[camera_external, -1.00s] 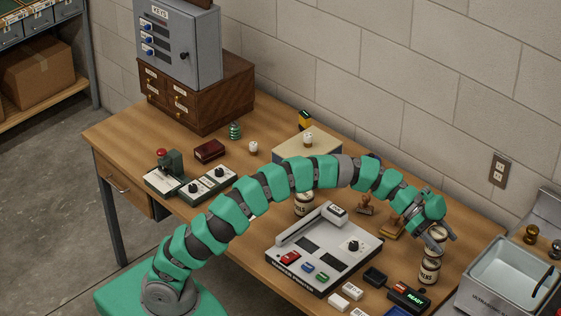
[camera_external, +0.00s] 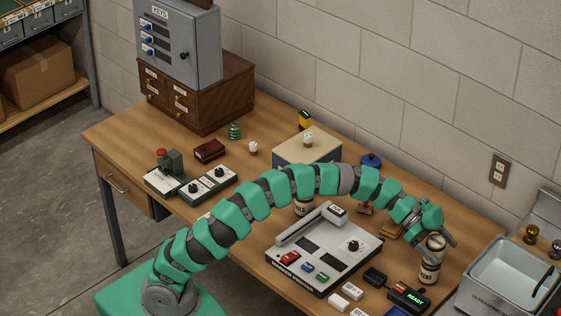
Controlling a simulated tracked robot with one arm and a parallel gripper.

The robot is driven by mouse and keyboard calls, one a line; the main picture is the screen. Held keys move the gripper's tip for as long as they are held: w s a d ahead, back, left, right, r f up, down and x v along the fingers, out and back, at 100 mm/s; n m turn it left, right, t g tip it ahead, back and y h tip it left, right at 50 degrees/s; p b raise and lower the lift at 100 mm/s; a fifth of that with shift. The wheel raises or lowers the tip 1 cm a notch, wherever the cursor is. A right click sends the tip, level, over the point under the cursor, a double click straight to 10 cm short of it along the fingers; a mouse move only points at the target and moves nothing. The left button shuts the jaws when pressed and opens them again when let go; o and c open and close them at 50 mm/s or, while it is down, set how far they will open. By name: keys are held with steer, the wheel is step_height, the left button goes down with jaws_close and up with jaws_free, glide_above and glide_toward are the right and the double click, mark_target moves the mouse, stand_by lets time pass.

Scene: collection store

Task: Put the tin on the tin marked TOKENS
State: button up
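My gripper (camera_external: 434,232) is at the right end of the bench, with its fingers spread apart around the upper part of a small cream and brown tin (camera_external: 436,243). This tin appears to rest upright on top of a similar tin (camera_external: 429,271), whose label shows only its last letters, "ENS". I cannot tell whether a finger still touches the upper tin. Another tin (camera_external: 303,207), also with a partly hidden label, stands behind my arm near the middle of the bench.
A grey control panel (camera_external: 322,250) lies left of the stacked tins. A black box with a green READY display (camera_external: 408,297) stands just in front of them. A metal basin (camera_external: 510,272) is to the right. Stamps (camera_external: 390,231) and a blue-lidded thing (camera_external: 371,160) are behind.

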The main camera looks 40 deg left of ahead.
steer(key=shift+r, duration=0.1)
steer(key=p+v, duration=0.1)
steer(key=v, duration=1.1)
steer(key=a+r+n+t+y, duration=0.4)
steer(key=a+r+n+t, duration=0.4)
steer(key=a+r, duration=1.35)
steer(key=s+a+r+n+t+y, duration=0.3)
steer(key=s+a+r+n+y, duration=0.1)
steer(key=a+r, duration=0.6)
steer(key=s+a+r+n+t+y, duration=0.4)
steer(key=s+a+r+n+y, duration=0.1)
steer(key=s+a+r, duration=0.4)
steer(key=shift+s+a+r+n, duration=0.3)
steer(key=shift+a+r+n, duration=0.2)
steer(key=shift+a+r, duration=0.15)
